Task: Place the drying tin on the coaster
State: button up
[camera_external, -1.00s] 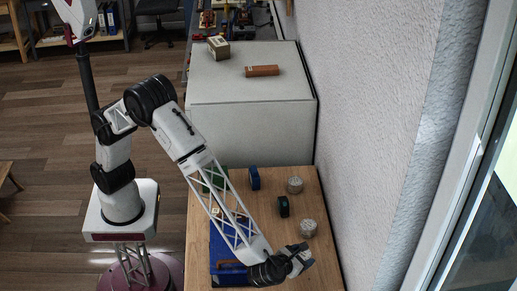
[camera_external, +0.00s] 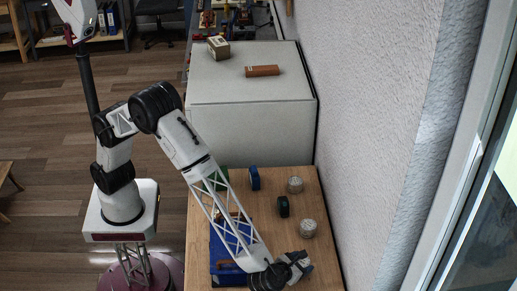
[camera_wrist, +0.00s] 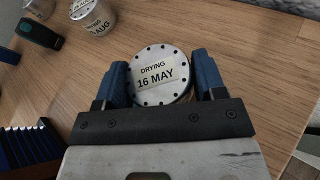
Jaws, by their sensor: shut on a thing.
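A round silver tin (camera_wrist: 160,76) with a label reading "DRYING 16 MAY" sits between the two blue fingers of my gripper (camera_wrist: 161,84) in the wrist view. The fingers are shut on its sides. In the external view my gripper (camera_external: 303,264) is low over the near right part of the wooden table, and its tin is not clear there. I cannot tell whether the tin touches the table. Two similar tins stand farther up the table, one at the back (camera_external: 295,185) and one nearer (camera_external: 308,229). I cannot make out a coaster in either view.
A blue slatted object (camera_wrist: 28,148) lies left of my gripper. The wooden table (camera_wrist: 225,50) is bare around the held tin. The wall is close on the right.

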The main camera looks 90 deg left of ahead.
jog(key=o, duration=1.1)
jog(key=shift+c, duration=0.2)
jog(key=shift+r, duration=0.15)
jog(key=v, duration=1.2)
